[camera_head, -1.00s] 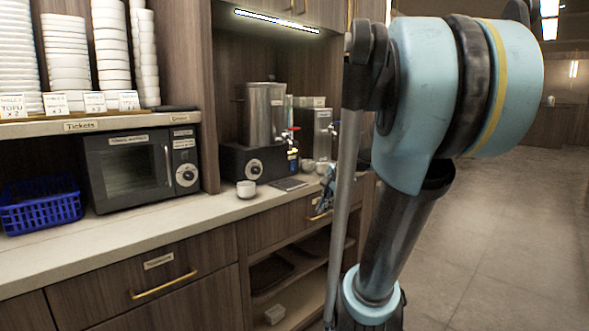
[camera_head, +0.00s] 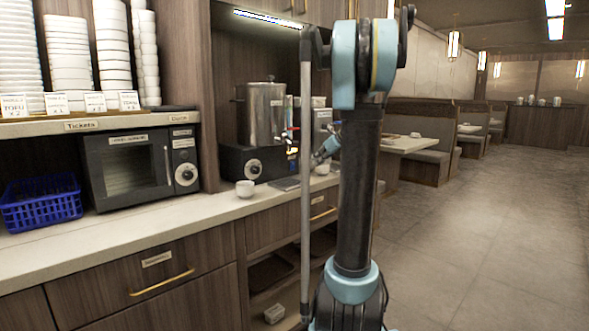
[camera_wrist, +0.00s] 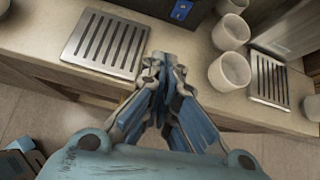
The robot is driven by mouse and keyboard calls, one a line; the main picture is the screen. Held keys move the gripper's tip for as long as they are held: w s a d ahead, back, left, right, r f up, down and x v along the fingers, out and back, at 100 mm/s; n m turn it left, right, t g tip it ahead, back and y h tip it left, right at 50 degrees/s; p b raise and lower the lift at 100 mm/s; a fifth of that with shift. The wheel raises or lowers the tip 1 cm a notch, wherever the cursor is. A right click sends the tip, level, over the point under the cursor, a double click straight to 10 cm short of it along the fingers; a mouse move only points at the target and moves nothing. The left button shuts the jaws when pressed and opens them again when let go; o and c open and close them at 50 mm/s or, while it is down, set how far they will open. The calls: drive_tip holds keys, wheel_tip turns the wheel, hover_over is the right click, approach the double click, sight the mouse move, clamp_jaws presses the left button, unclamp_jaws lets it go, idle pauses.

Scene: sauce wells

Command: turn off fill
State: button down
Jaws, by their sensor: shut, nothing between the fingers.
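A steel urn (camera_head: 264,113) stands on a dark base with a round dial (camera_head: 253,168) in the counter's alcove. A second, boxier steel dispenser (camera_head: 322,122) stands to its right, partly behind my arm. Small taps show between them, but their handle positions cannot be told. My gripper (camera_head: 318,157) is near the dispensers, partly hidden by my arm. In the wrist view my gripper (camera_wrist: 163,62) is shut and empty, above the counter's front edge, between two slotted drip trays (camera_wrist: 77,50) (camera_wrist: 254,75). A dark unit with a blue patch (camera_wrist: 181,10) is beyond it.
White cups (camera_wrist: 231,31) (camera_wrist: 229,72) stand just right of my gripper, and another cup (camera_head: 245,188) stands before the urn. A microwave (camera_head: 130,168) and blue basket (camera_head: 42,204) are at left. The counter front (camera_head: 150,225) is clear.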

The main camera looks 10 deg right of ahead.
drive_tip(key=shift+w+d+r+m, duration=0.2)
drive_tip(key=shift+w+m, duration=0.1)
drive_tip(key=shift+w, duration=0.2)
drive_tip(key=shift+w+d+r+m, duration=0.15)
drive_tip(key=shift+w+m, duration=0.15)
drive_tip(key=shift+w, duration=0.2)
drive_tip(key=shift+f, duration=0.1)
approach(293, 170)
drive_tip(key=f, duration=0.1)
drive_tip(key=s+f, duration=0.1)
drive_tip(key=f, duration=0.1)
drive_tip(key=shift+s+d+f, duration=0.1)
drive_tip(key=w+a, duration=0.2)
drive_tip(key=shift+w, duration=0.25)
drive_tip(key=shift+w+a, duration=0.25)
drive_tip(key=shift+w, duration=0.25)
